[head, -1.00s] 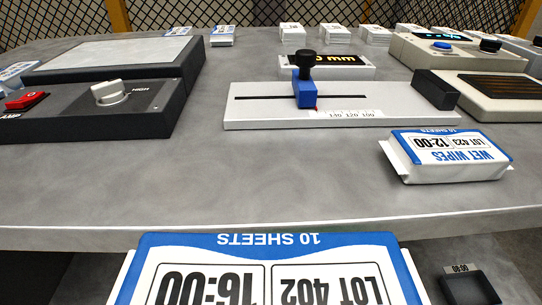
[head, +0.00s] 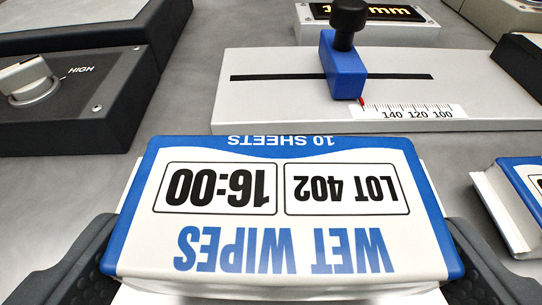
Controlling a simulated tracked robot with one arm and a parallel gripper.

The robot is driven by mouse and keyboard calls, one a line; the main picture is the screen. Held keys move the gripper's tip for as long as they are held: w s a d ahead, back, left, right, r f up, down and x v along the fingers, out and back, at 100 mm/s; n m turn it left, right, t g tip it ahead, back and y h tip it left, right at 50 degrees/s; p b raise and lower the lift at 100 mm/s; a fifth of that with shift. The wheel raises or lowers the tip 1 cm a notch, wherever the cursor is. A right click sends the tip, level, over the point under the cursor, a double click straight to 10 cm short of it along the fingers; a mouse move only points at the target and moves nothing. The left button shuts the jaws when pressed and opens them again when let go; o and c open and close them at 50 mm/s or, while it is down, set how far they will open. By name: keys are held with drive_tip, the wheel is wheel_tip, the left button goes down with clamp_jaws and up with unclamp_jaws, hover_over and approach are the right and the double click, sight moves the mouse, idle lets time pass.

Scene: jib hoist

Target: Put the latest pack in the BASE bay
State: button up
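A white and blue wet wipes pack (head: 280,245) marked LOT 402 and 16:00 fills the lower middle of the head view, its print upside down. My gripper (head: 280,270) has one dark finger at each side of it and appears shut on it. The pack is over the grey table; any gap beneath it is hidden. A second wet wipes pack (head: 525,195) lies on the table at the right edge, partly cut off, its print not readable now. No bay marked BASE is in view.
Ahead is a light grey slide gauge (head: 270,110) with a blue slider (head: 343,68), black knob and scale. A dark box with a HIGH dial (head: 30,82) stands at the left. A display (head: 370,15) is behind the gauge. Bare table lies between box and gauge.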

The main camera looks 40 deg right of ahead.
sight(273, 303)
drive_tip(key=shift+w+d+f, duration=0.1)
drive_tip(key=shift+w+d, duration=0.55)
drive_tip(key=shift+w, duration=0.15)
drive_tip(key=shift+w+d+f, duration=0.1)
drive_tip(key=shift+w+f, duration=0.15)
drive_tip(key=shift+f, duration=0.4)
drive_tip(key=shift+w+d+f, duration=0.1)
drive_tip(key=shift+w+f, duration=0.1)
drive_tip(key=shift+f, duration=0.7)
drive_tip(key=shift+f, duration=0.2)
drive_tip(key=o, duration=0.6)
drive_tip(key=shift+f+b, duration=0.1)
drive_tip(key=shift+b, duration=0.25)
drive_tip(key=p+v, duration=0.1)
drive_tip(key=v, duration=1.3)
